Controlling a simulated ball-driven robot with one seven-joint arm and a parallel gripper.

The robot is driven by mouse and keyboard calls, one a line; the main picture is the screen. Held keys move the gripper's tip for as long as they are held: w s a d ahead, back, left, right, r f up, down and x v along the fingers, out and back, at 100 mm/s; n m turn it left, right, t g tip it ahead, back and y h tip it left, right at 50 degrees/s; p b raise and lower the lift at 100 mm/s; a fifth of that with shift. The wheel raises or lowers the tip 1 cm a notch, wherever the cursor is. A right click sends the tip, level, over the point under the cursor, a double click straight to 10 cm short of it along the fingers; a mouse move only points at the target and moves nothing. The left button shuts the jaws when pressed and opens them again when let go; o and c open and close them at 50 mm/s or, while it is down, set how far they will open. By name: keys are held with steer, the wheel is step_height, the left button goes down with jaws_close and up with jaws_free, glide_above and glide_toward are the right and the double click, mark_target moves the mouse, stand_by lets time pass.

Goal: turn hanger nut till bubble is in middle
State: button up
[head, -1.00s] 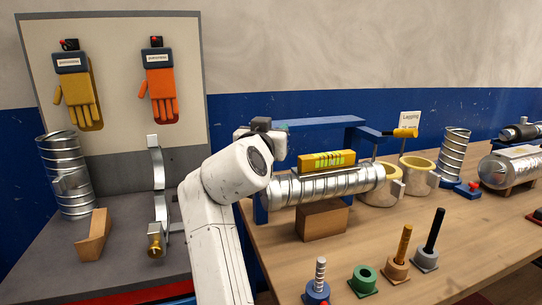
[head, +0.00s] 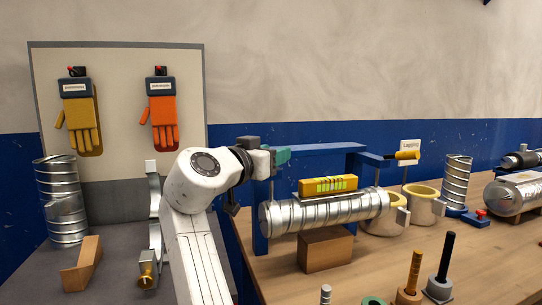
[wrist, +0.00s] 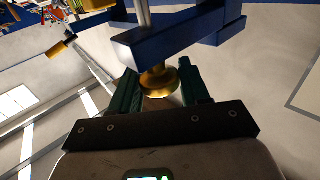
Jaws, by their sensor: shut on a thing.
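A silver spiral duct (head: 325,212) lies across the bench under a blue hanger frame (head: 318,150). A yellow spirit level (head: 312,187) lies along its top, with green windows; the bubble is too small to place. My gripper (head: 285,155) is at the left end of the frame's top beam in the head view. In the wrist view, its green fingers (wrist: 160,85) are shut on the brass hanger nut (wrist: 158,83), which sits under a blue beam on a rod. The head view hides the nut.
A wooden block (head: 326,250) stands under the duct. Cream collars (head: 425,205) and another duct piece (head: 457,183) stand to the right. Upright posts (head: 442,270) stand at the front. Gloves hang on a board (head: 118,115) at the left.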

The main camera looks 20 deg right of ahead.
steer(key=shift+f, duration=0.15)
steer(key=o, duration=1)
steer(key=v, duration=1)
steer(key=shift+s+a, duration=0.2)
steer(key=shift+a, duration=0.1)
